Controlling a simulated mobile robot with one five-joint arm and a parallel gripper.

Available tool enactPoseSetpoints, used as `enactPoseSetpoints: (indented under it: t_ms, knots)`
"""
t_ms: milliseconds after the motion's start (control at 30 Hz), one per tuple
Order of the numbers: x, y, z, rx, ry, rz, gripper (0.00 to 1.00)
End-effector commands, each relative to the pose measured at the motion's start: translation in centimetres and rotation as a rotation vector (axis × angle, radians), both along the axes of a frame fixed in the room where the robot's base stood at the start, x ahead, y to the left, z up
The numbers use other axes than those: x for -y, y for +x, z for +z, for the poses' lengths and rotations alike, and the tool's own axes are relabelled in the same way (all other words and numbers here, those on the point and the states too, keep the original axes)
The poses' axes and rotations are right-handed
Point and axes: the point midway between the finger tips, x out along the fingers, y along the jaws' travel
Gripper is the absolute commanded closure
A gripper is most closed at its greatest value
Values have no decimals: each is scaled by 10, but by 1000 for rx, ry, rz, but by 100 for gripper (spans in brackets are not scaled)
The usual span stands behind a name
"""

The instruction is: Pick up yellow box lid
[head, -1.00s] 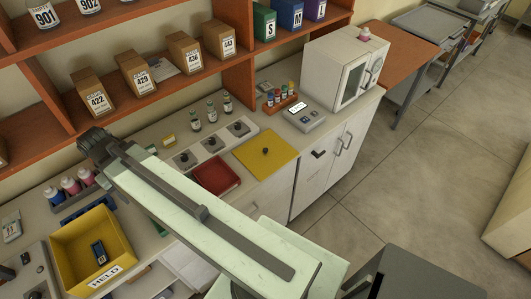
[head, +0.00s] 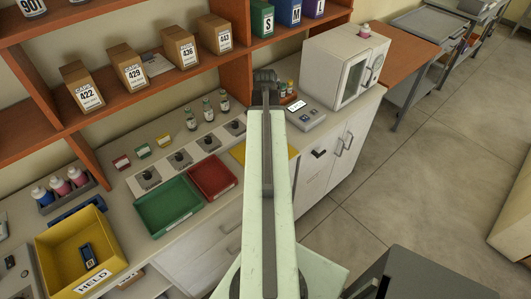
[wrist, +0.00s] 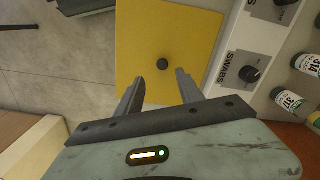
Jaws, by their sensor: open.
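The yellow box lid (wrist: 145,35) is a flat yellow square with a small dark round knob (wrist: 162,64) at its middle. It lies on the counter, and the wrist view shows most of it. In the head view my arm hides most of the lid, and a yellow strip (head: 238,152) shows to the left of the arm. My gripper (wrist: 157,80) is open and empty. In the wrist view its two fingers point at the lid, with the knob between and just beyond the tips. I cannot tell the height above the lid.
A red tray (head: 213,177) and a green tray (head: 168,207) sit left of the lid. A row of knobbed white panels (wrist: 240,62) and bottles (wrist: 290,100) lies beside it. A yellow HELD box (head: 60,250) stands at the counter's left, and a white cabinet (head: 330,62) farther right.

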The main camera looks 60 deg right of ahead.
Motion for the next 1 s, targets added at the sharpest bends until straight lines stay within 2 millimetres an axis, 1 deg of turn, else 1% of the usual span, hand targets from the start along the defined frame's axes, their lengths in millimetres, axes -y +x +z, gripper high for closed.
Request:
enactPoseSetpoints:
  t_ms: [33,133,267,367,633,700,900,933,967,1000]
  knots:
    - [0,0,-12,0,0,1,56]
    - [0,0,-24,0,0,1,56]
    - [0,1,-23,0,0,2,56]
    - [-1,1,-30,0,0,2,56]
    - [-2,3,-74,0,0,2,56]
    - [-2,3,-78,0,0,2,56]
    - [-2,3,-74,0,0,2,56]
    - [-2,3,-74,0,0,2,62]
    - [-2,3,-74,0,0,1,70]
    - [-2,3,-74,0,0,1,81]
